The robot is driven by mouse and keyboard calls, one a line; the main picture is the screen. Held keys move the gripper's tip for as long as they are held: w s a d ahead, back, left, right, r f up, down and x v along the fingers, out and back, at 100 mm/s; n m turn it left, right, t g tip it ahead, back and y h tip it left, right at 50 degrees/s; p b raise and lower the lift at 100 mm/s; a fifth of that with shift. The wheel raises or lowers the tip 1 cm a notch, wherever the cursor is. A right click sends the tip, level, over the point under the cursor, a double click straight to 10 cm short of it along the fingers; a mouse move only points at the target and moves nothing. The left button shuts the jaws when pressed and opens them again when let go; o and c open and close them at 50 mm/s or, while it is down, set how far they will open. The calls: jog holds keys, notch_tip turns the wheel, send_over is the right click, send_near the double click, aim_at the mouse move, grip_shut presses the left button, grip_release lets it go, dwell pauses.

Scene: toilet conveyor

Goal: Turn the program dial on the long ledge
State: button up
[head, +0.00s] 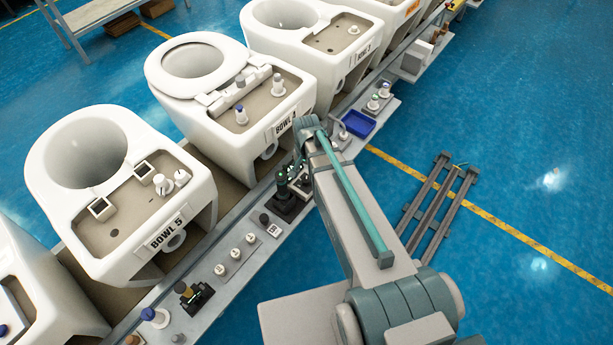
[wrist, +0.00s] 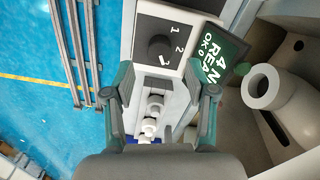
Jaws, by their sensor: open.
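The dial appears ahead of the fingertips, and I see no contact. My arm and gripper cover that stretch, so I cannot make out the dial there.
A dark screen with pale text (wrist: 217,58) stands right of the dial. Small white knobs (wrist: 152,122) line the ledge. In the head view, the bowl marked 5 (head: 165,236) and other toilet bowls border the ledge. A blue tray (head: 358,123) sits further along.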

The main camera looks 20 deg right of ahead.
aim_at(306, 179)
jog(key=shift+f+p, duration=0.5)
jog(key=shift+f, duration=1.7)
grip_shut()
